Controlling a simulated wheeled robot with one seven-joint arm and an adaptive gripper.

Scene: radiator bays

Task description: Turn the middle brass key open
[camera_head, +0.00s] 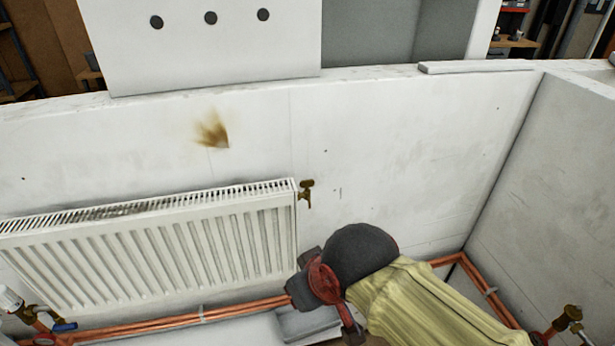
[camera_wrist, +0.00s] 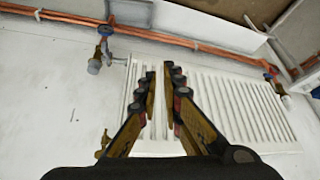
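A brass key (camera_head: 306,192) sticks out from the upper right end of the white radiator (camera_head: 170,245). It also shows in the wrist view (camera_wrist: 103,145), at lower left beside the base of my left finger; nothing grips it. Brass fittings also show at the lower left (camera_head: 35,313) and lower right (camera_head: 568,322) in the head view. The frames do not make clear which one counts as the middle. My gripper (camera_wrist: 160,75) has its two fingers apart with nothing between them, over the radiator's face in the wrist view. In the head view my arm hides the fingers.
Copper pipes (camera_head: 185,318) run low along the wall. In the wrist view a valve with a grey cap (camera_wrist: 94,67) sits near a radiator corner. A side wall (camera_head: 555,190) closes the bay at right.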

